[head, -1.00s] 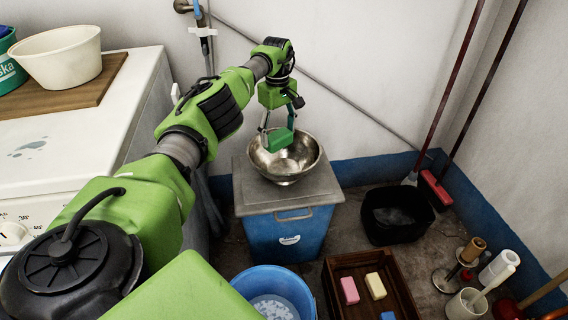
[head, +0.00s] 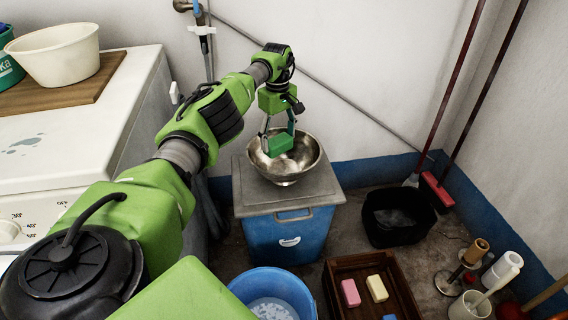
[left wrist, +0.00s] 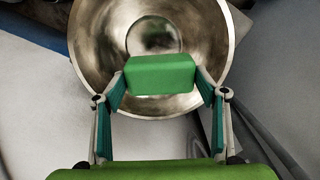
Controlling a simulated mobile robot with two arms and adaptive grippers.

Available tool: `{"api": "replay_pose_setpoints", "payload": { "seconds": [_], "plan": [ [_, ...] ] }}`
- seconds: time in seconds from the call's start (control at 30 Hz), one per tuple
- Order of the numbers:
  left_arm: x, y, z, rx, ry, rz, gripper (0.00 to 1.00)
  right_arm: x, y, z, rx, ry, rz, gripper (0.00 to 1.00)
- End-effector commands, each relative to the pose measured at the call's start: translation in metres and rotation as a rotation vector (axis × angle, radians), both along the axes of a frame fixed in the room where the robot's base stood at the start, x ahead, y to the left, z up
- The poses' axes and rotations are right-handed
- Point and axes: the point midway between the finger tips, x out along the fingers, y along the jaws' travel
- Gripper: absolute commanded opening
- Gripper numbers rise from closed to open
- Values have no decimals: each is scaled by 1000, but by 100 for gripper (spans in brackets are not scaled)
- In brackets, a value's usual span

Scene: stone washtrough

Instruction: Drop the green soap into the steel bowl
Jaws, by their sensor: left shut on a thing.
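The green soap (head: 279,143) is a small block held between the fingers of my left gripper (head: 277,140). In the left wrist view the soap (left wrist: 160,74) sits between the two fingertips. The steel bowl (head: 304,165) stands on the grey lid of a blue bin. In the head view the soap overlaps the bowl's opening. In the left wrist view the bowl (left wrist: 95,40) lies beyond the soap, which covers part of its inside near the rim. The exact height of the soap over the bowl is hard to tell. My right gripper is not seen.
The blue bin (head: 280,238) stands against the wall. A wooden crate (head: 345,265) with pink, cream and blue soaps and a blue bucket (head: 270,275) are in front. A black tub (head: 395,228) stands right. A white washing machine (head: 60,150) is at left.

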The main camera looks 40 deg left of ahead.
Motion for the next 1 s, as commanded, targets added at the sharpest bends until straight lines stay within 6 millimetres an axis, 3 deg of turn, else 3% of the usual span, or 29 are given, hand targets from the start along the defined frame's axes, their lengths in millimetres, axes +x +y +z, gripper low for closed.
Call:
{"api": "replay_pose_setpoints", "payload": {
  "seconds": [0.1, 0.13, 0.2, 0.53, 0.67, 1.0],
  "plan": [
    [0, 0, 0, 0, -1, 0, 40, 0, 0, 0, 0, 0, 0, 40],
    [0, 0, 0, 0, -1, 0, 68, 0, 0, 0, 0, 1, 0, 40],
    [0, 0, 0, 0, -1, 0, 85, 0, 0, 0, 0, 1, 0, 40],
    [0, 0, 0, 0, 0, 0, 85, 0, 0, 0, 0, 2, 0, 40],
    [1, 0, 9, 1, -2, 0, 85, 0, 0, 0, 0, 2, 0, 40],
    [1, 0, 77, 0, -5, 1, 85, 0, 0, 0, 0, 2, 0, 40]
  ]
}}
